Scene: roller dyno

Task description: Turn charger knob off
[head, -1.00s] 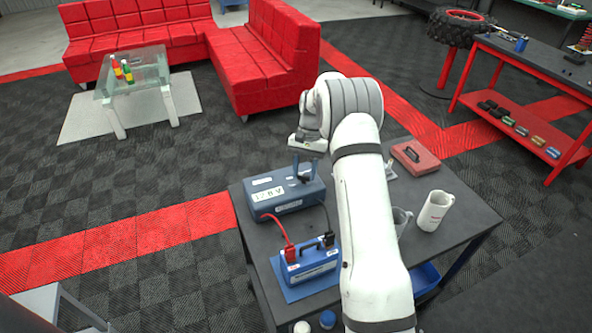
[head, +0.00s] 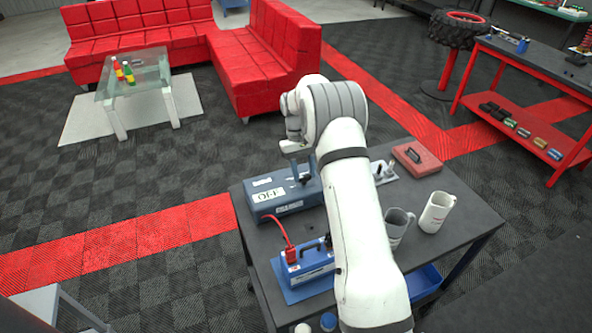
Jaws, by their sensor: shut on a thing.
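The charger is a blue box (head: 290,207) on the dark table, with a white display (head: 268,196) that appears to read OFF. Its small dark knob (head: 305,180) is on the top face toward the right. My gripper (head: 304,174) points down over that end of the charger, its blue-grey fingers shut on the knob. The fingers partly cover the knob, so its exact angle is hard to see. A blue battery (head: 308,268) with a red clamp (head: 291,256) and red cable stands in front of the charger.
Two mugs, one grey (head: 394,228) and one white (head: 437,212), stand right of my arm. A red case (head: 417,158) lies at the table's back right. A blue tray (head: 424,281) sits low beside my arm, and my arm hides the table's middle.

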